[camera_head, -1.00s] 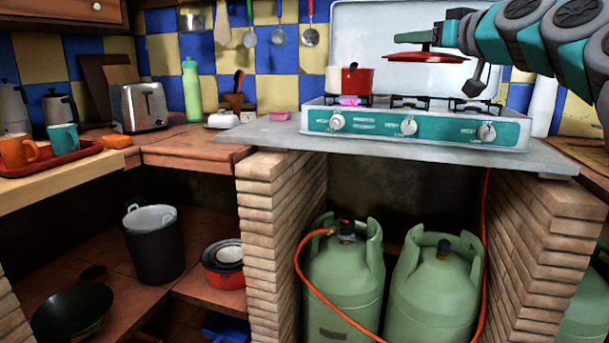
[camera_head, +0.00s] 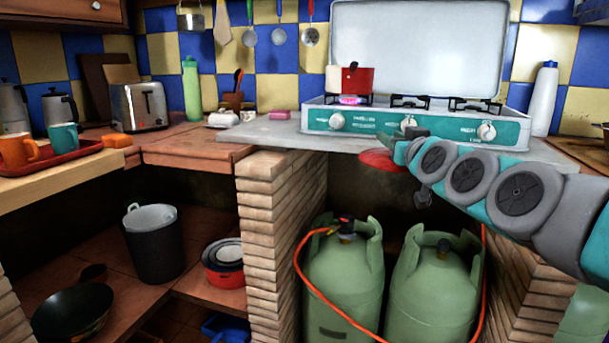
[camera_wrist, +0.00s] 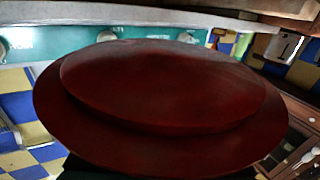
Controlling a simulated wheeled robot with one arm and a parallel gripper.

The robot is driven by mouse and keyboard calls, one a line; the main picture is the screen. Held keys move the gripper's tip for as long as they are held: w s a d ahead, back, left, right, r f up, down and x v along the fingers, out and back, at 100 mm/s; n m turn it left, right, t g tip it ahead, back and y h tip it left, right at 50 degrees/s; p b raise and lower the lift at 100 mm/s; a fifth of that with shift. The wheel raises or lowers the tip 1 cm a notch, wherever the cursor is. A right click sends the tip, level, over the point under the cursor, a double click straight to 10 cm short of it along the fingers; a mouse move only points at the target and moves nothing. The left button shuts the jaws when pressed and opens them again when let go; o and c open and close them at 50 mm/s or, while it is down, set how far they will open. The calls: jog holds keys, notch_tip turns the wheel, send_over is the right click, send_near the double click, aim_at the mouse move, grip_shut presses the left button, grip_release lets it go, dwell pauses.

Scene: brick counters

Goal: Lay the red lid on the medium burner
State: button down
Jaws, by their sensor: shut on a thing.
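The red lid (camera_head: 380,160) is in my gripper (camera_head: 402,152), in front of the counter's front edge and lower than the stove top. It looks tilted in the head view, and my gripper covers part of it. In the wrist view the lid (camera_wrist: 160,95) fills the middle. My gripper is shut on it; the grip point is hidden. The stove (camera_head: 330,121) has three burners. The middle burner (camera_head: 410,101) and the right burner (camera_head: 475,104) are bare. A red pot (camera_head: 358,80) stands over the lit left burner. I cannot tell burner sizes clearly.
The stove's raised white cover (camera_head: 415,50) stands behind the burners. The grey counter slab (camera_head: 275,131) juts out near the lid. A white bottle (camera_head: 544,98) stands right of the stove. Green gas cylinders (camera_head: 345,275) with an orange hose stand below.

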jog(key=w+a+f+m+h+p, duration=0.1)
jog(key=f+m+h, duration=0.4)
jog(key=f, duration=2.2)
jog(key=w+a+h, duration=0.1)
jog(key=a+h, duration=0.1)
jog(key=shift+f+g+h, duration=0.15)
jog(key=shift+g+h, duration=0.15)
jog(key=shift+h, duration=0.1)
jog(key=shift+a, duration=0.2)
